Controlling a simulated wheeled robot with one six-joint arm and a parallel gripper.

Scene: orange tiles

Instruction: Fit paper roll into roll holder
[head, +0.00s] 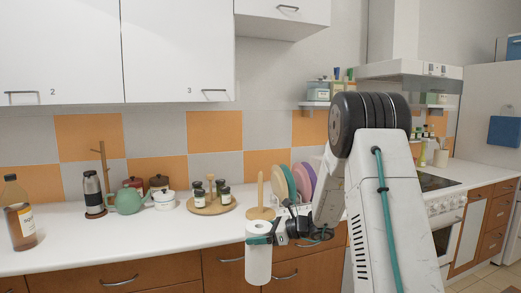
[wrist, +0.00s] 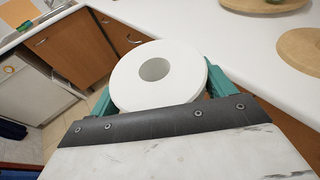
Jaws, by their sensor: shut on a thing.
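The white paper roll (head: 259,264) is upright in my gripper (head: 260,240), in front of the counter's front edge. In the wrist view the roll (wrist: 190,70) shows its round end and open core, with the teal fingers on either side. My gripper (wrist: 158,88) is shut on the roll. The roll holder, a wooden disc with an upright peg (head: 261,190), stands on the counter behind the roll and apart from it. A wooden disc at the right edge of the wrist view (wrist: 303,50) looks like its base; the peg is not visible there.
A round wooden tray with jars (head: 210,205) stands left of the holder. A rack of coloured plates (head: 298,182) is close on its right, partly behind my arm. Teapot (head: 128,201), pots and a bottle (head: 19,212) are farther left. Bare counter (head: 150,235) lies in front.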

